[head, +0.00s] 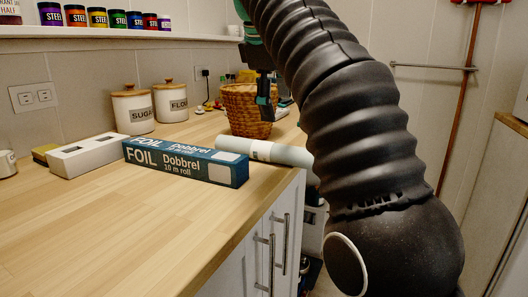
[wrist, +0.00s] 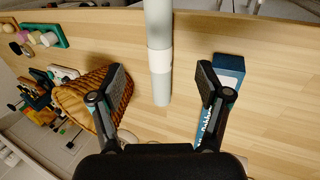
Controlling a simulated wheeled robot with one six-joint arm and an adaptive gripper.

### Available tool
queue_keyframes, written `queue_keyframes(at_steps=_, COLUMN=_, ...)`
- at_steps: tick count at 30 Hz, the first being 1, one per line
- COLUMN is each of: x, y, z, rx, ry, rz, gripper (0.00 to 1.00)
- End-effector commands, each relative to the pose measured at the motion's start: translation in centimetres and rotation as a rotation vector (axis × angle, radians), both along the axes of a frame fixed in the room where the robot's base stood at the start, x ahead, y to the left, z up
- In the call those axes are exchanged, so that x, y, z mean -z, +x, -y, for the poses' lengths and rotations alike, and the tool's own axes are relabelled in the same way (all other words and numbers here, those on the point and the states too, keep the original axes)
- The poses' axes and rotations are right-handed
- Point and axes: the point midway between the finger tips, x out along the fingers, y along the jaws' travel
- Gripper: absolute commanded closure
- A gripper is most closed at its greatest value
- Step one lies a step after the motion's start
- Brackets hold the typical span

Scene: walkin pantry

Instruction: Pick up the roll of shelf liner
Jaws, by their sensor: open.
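The roll of shelf liner (head: 264,151) is a pale grey-green cylinder with a white band, lying on the wooden counter behind the blue foil box. In the wrist view the roll (wrist: 158,75) runs from the top edge down to a point between my two fingers. My gripper (wrist: 161,86) is open, with one finger on each side of the roll and clear gaps to it. In the head view my gripper (head: 265,90) is above the counter in front of the wicker basket, partly hidden by my arm.
The blue foil box (head: 185,162) lies close to the roll, and the wicker basket (head: 246,112) stands behind it. In the wrist view the basket (wrist: 88,98) is by the left finger and the box (wrist: 229,69) by the right. The counter (head: 120,235) is clear at front left.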

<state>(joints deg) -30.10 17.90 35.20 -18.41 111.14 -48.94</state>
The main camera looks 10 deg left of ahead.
Motion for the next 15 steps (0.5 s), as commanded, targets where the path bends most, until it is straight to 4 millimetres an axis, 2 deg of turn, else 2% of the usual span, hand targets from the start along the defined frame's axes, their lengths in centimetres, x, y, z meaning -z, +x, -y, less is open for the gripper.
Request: queue_keyframes(at_steps=15, x=5.6, y=2.1, z=0.9, rx=0.003, ry=0.001, rz=-0.002, gripper=0.24)
